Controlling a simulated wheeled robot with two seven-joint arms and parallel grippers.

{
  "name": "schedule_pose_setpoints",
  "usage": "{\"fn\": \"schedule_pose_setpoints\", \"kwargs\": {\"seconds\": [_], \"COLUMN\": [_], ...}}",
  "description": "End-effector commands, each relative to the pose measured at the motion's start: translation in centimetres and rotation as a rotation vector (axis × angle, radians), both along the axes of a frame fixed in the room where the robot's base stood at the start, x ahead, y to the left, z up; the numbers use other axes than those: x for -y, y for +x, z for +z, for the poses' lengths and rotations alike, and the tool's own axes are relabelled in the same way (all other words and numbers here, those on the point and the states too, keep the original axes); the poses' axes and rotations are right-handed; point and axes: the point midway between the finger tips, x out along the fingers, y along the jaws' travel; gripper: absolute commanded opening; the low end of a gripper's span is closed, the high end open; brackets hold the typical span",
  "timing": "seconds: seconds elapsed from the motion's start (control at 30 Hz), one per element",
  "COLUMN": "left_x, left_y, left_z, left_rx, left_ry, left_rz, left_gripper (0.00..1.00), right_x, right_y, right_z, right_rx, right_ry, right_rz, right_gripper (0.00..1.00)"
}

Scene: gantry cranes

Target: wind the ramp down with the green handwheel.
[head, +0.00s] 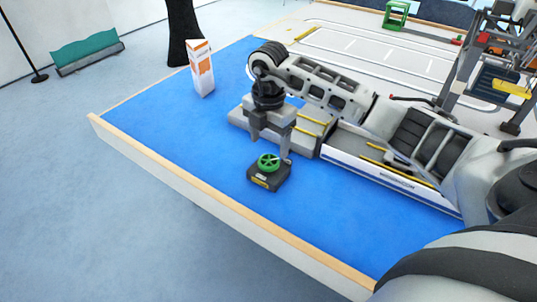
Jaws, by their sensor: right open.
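The green handwheel (268,161) sits on top of a small dark box (268,179) with a yellow label, on the blue surface near its front edge. My right gripper (271,150) points down just above and behind the handwheel. Its two fingers are spread apart with nothing seen between them, and one finger ends close to the wheel's right side. I cannot tell whether it touches the wheel. A grey deck with yellow edge strips (311,127), which may be the ramp, lies behind my gripper and is partly hidden by my arm. My left gripper is not in view.
A white vessel model (340,158) with lettering lies right of the handwheel. A white and orange carton (202,75) stands at the back left. A crane frame (480,60) rises at the right. The blue surface (165,115) is clear on the left, with a wooden rim.

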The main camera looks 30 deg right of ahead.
Motion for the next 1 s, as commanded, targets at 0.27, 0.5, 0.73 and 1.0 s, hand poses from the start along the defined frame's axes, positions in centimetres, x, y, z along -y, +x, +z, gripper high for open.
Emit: {"fn": "schedule_pose_setpoints", "kwargs": {"seconds": [0.27, 0.5, 0.73, 1.0], "left_x": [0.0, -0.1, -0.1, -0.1], "left_y": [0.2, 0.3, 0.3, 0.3], "left_z": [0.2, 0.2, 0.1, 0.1], "left_rx": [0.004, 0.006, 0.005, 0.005], "left_ry": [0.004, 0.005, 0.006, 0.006], "left_rz": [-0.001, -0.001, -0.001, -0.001], "left_gripper": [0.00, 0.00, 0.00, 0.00], "right_x": [-0.1, -0.1, -0.1, -0.1], "right_y": [0.0, 0.0, 0.0, 0.0], "right_z": [-4.4, -5.5, -5.5, -5.4], "right_rx": [-0.001, 0.000, 0.000, 0.000], "right_ry": [0.002, 0.002, 0.002, 0.002], "right_rz": [0.001, 0.000, 0.001, 0.002], "right_gripper": [0.70, 0.70, 0.62, 0.25]}}
